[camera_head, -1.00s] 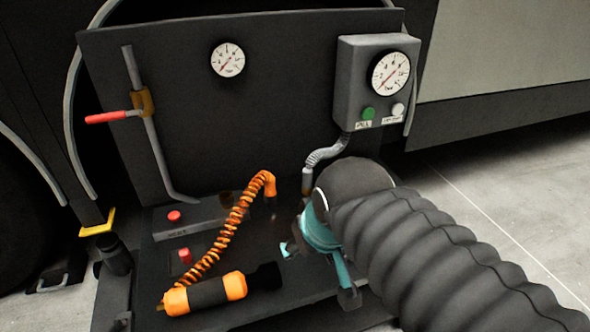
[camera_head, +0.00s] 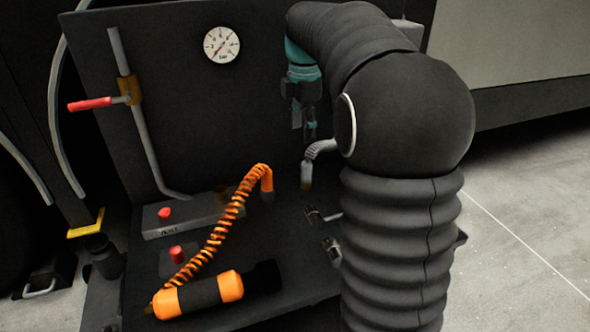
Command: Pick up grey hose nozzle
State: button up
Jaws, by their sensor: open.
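The grey hose nozzle (camera_head: 306,175) hangs at the end of a short grey ribbed hose (camera_head: 322,149), in front of the dark upright panel. Its tip is brownish and points down. My gripper (camera_head: 304,132), teal and dark grey, is open and points down. In the picture it is just above the nozzle, with a visible gap; how far apart they are in depth I cannot tell. Nothing shows between its fingers.
An orange coiled hose (camera_head: 222,226) rises at left from an orange and black cylinder (camera_head: 198,295). Two metal fittings (camera_head: 322,215) lie on the dark base right of it. A red-handled lever (camera_head: 90,104), a pressure gauge (camera_head: 222,46) and a box with a red button (camera_head: 187,216) stand around.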

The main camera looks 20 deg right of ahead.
aim_at(307, 172)
jog(key=w+f, duration=0.1)
jog(key=f, duration=0.2)
jog(key=d+f+n+b, duration=0.1)
jog(key=f, duration=0.2)
jog(key=w+f+n+b, duration=0.1)
jog(key=f, duration=0.3)
jog(key=shift+w+d+f+g, duration=0.1)
jog(key=shift+w+d+g, duration=0.2)
jog(key=shift+w+d, duration=0.05)
jog(key=shift+s+d+f+b, duration=0.15)
jog(key=shift+f+b, duration=0.3)
jog(key=shift+f, duration=0.85)
jog(key=shift+s+d+f+b, duration=0.15)
jog(key=shift+f+b, duration=0.25)
jog(key=shift+f, duration=0.9)
jog(key=shift+w, duration=0.1)
grip_shut()
